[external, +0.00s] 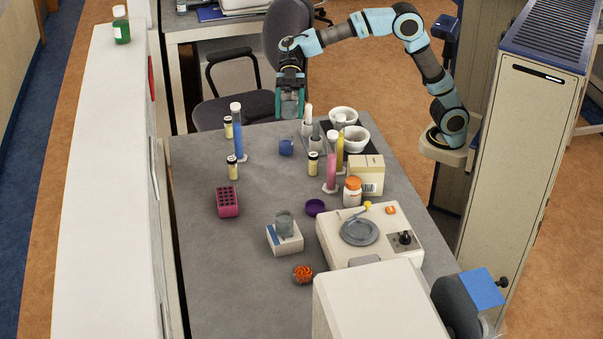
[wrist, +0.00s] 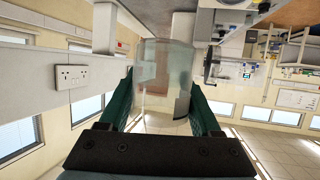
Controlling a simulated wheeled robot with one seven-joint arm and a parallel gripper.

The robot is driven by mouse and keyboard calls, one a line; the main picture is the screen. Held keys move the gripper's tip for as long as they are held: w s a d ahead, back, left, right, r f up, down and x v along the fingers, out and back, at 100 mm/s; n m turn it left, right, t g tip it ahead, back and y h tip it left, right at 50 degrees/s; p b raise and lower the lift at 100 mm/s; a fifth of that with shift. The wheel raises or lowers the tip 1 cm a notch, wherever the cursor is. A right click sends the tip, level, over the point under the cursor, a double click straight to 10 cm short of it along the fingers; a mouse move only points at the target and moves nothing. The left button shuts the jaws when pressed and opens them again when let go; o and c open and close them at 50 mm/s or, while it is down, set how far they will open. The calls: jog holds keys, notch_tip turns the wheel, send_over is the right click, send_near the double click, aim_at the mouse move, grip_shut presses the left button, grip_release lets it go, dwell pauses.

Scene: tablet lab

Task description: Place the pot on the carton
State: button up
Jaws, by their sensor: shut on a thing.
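My gripper (external: 290,108) is over the far edge of the grey table, its green fingers pointing down. It is shut on a clear glass vessel (wrist: 165,90), which I take to be the pot. In the wrist view the gripper (wrist: 166,84) has one finger on each side of it. In the external view the vessel is mostly hidden between the fingers. A cream box with a barcode (external: 366,180), which looks like the carton, stands at the table's right side, nearer the camera than my gripper.
Around the carton stand a white bottle with orange cap (external: 352,191), pink (external: 331,168) and yellow cylinders (external: 340,150), and white mortars (external: 355,139). A blue cylinder (external: 238,135) and blue mug (external: 286,147) stand near my gripper. The table's left front is clear.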

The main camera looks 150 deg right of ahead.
jog(key=s+a+b, duration=0.1)
jog(key=s+a, duration=0.6)
jog(key=a, duration=0.3)
jog(key=b, duration=0.2)
send_over(367, 166)
notch_tip(367, 166, down, 13)
jog(key=shift+f, duration=2.15)
jog(key=shift+f, duration=0.15)
jog(key=o, duration=1.4)
